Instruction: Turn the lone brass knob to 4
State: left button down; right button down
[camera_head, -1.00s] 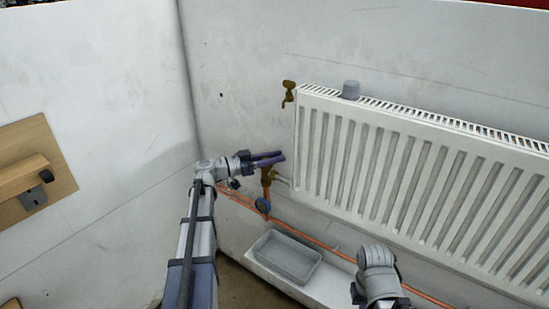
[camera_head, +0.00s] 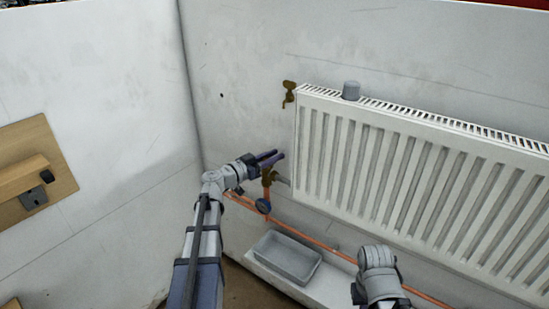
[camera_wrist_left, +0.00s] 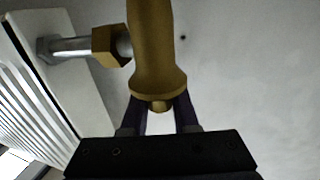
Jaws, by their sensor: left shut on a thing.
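The brass valve (camera_head: 268,178) with its head stands at the lower left corner of the radiator. My left gripper (camera_head: 272,157), with dark purple fingers, is at its upper end and shut on the brass head. In the left wrist view the brass valve (camera_wrist_left: 153,45) fills the upper middle, and its flared end sits between the fingers (camera_wrist_left: 160,108). A brass nut and a silver pipe join it to the radiator on the left. No number marks can be read. Of my right arm, only a pale link shows at the lower right; its fingers are hidden.
The white radiator (camera_head: 385,170) fills the right side. A grey tray (camera_head: 287,257) lies below, near copper pipe (camera_head: 322,243).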

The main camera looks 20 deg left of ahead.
aim_at(268, 168)
pick_arm(q)
jog(key=shift+a+n+y, duration=0.5)
jog(key=shift+n+y, duration=1.45)
jog(key=shift+y, duration=1)
jog(key=shift+a+n+y, duration=0.5)
jog(key=shift+n+y, duration=1.5)
jog(key=shift+y, duration=1)
jog(key=shift+a+n+y, duration=0.5)
jog(key=shift+n+y, duration=1.45)
jog(key=shift+y, duration=1)
jog(key=c, duration=0.7)
grip_release()
jog(key=shift+s, duration=0.15)
jog(key=v, duration=0.7)
jog(key=shift+s+d, duration=0.25)
